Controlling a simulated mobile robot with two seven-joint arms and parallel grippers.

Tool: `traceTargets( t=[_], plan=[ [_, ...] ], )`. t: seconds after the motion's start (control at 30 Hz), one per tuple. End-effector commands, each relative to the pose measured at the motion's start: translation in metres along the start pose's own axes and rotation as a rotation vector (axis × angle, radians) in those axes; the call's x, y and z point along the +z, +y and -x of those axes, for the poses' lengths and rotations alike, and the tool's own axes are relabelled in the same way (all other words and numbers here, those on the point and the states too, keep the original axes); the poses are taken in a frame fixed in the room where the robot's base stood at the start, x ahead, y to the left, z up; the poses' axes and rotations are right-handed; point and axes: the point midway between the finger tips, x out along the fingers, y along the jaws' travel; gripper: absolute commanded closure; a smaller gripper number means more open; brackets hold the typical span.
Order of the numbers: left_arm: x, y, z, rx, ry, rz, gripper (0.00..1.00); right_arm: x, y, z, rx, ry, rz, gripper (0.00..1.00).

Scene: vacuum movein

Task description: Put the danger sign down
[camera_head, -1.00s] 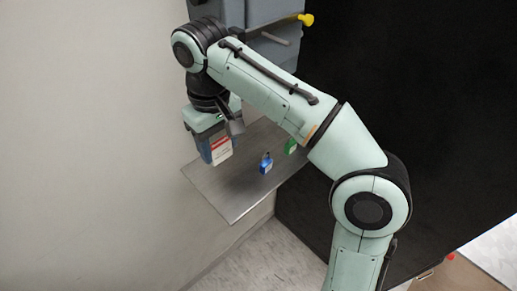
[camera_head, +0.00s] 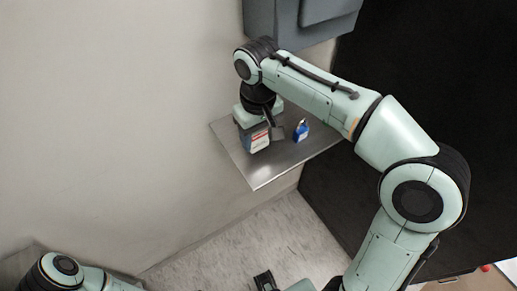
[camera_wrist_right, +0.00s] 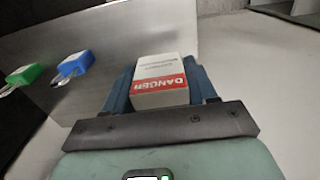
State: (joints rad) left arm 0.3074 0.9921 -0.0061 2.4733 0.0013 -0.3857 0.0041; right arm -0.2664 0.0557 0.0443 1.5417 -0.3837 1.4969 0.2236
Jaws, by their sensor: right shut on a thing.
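The danger sign is a small white block with a red DANGER band. It sits between the blue fingers of my right gripper (camera_wrist_right: 160,84), which is shut on it. In the right wrist view the danger sign (camera_wrist_right: 160,92) is seen from above. In the head view the danger sign (camera_head: 260,142) is at the left part of the metal shelf (camera_head: 262,174), close to the wall. I cannot tell whether its bottom touches the shelf.
A blue padlock (camera_head: 301,130) stands on the shelf right of the sign. The right wrist view also shows a green padlock (camera_wrist_right: 25,74) beside the blue one. A grey box (camera_head: 295,25) is on the wall above. The shelf's front part is bare.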

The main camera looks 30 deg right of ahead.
Motion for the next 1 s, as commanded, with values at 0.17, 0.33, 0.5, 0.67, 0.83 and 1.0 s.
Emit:
traceTargets(
  t=[0.17,0.33,0.5,0.67,0.83,1.0],
  plan=[
    [0.001,-0.002,-0.004,0.000,-0.001,0.000,0.57,0.000,0.000,-0.016,0.001,-0.002,0.000,0.72],
    [0.002,-0.004,-0.010,-0.001,-0.004,0.001,0.57,0.001,0.000,-0.042,0.001,-0.003,0.000,0.72],
    [0.002,-0.004,-0.011,-0.001,-0.004,0.001,0.57,0.000,0.000,-0.049,0.000,0.000,0.000,0.72],
    [0.002,-0.004,-0.011,-0.001,-0.004,0.001,0.57,0.000,0.000,-0.049,0.000,0.001,0.000,0.72],
    [0.002,-0.005,-0.013,-0.002,-0.005,0.002,0.57,0.000,0.000,-0.053,0.000,-0.001,0.000,0.72],
    [0.002,-0.005,-0.012,-0.002,-0.005,0.002,0.57,0.000,0.000,-0.052,0.000,0.000,0.000,0.18]
  ],
)
